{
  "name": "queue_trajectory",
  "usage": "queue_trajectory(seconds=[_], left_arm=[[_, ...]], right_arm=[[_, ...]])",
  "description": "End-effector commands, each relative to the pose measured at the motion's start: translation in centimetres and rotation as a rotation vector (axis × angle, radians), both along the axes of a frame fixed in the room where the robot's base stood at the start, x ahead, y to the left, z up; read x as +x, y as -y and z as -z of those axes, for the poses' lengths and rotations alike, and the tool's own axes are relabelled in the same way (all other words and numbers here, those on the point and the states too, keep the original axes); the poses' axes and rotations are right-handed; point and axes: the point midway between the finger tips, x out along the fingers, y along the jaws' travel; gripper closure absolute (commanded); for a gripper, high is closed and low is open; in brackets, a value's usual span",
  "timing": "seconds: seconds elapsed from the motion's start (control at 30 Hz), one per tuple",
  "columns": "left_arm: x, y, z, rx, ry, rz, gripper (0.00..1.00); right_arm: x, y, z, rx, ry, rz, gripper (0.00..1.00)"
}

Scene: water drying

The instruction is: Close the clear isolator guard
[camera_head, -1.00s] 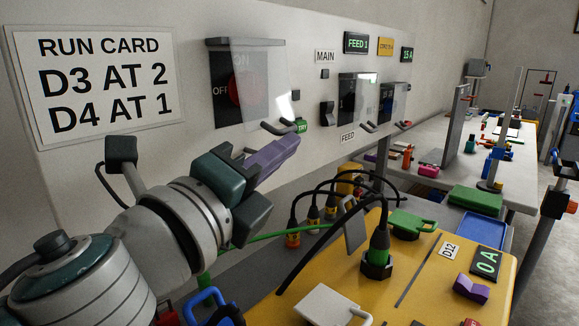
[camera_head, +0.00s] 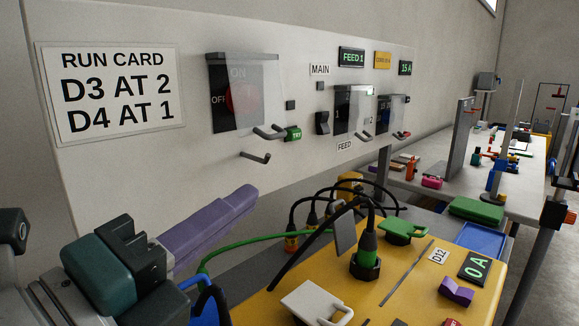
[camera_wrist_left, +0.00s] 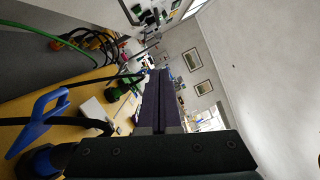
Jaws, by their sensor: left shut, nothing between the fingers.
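The clear isolator guard (camera_head: 258,92) hangs from a bar at its top over a dark plate with a red rotary switch, on the left of the grey panel. The guard's right part shows beyond the plate's right edge; I cannot tell whether it lies fully flat. A grey hook-shaped handle (camera_head: 268,132) is at its lower edge. My left gripper (camera_head: 250,192), with purple fingers, is shut and empty, below the guard and apart from it. In the left wrist view its fingers (camera_wrist_left: 160,76) are together. My right gripper is not in view.
A grey hook (camera_head: 255,157) sticks out of the panel below the guard. A green TRY button (camera_head: 293,134) is beside the handle. Two more clear-covered switches are farther right.

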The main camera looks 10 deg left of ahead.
Motion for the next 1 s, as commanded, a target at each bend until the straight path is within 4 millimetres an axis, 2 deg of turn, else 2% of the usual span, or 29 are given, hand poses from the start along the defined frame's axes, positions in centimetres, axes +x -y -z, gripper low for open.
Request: queue_trajectory(seconds=[0.03,0.1,0.2,0.3,0.43,0.57,0.73,0.97,1.0], left_arm=[[-0.1,0.1,-2.4,-0.049,-0.036,-0.003,1.00],[-0.2,0.4,-3.4,-0.124,-0.089,-0.004,1.00],[-0.5,0.8,-4.0,-0.220,-0.162,-0.003,1.00],[-0.8,1.1,-4.0,-0.287,-0.212,-0.002,1.00],[-0.6,1.4,-3.5,-0.317,-0.235,-0.001,1.00],[0.8,2.0,-3.4,-0.317,-0.234,0.001,1.00],[4.0,3.4,-3.5,-0.318,-0.232,0.001,1.00],[8.5,5.2,-3.3,-0.317,-0.233,0.001,1.00],[8.9,4.5,-3.3,-0.313,-0.233,-0.003,1.00]], right_arm=[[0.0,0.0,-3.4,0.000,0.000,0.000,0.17],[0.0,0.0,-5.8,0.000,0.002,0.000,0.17],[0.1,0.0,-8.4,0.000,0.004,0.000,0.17],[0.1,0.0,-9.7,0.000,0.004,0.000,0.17],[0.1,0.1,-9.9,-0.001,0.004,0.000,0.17],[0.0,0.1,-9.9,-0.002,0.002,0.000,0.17],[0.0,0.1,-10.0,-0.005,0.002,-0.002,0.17],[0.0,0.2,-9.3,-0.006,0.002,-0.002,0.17],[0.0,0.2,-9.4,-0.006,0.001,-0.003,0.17]])
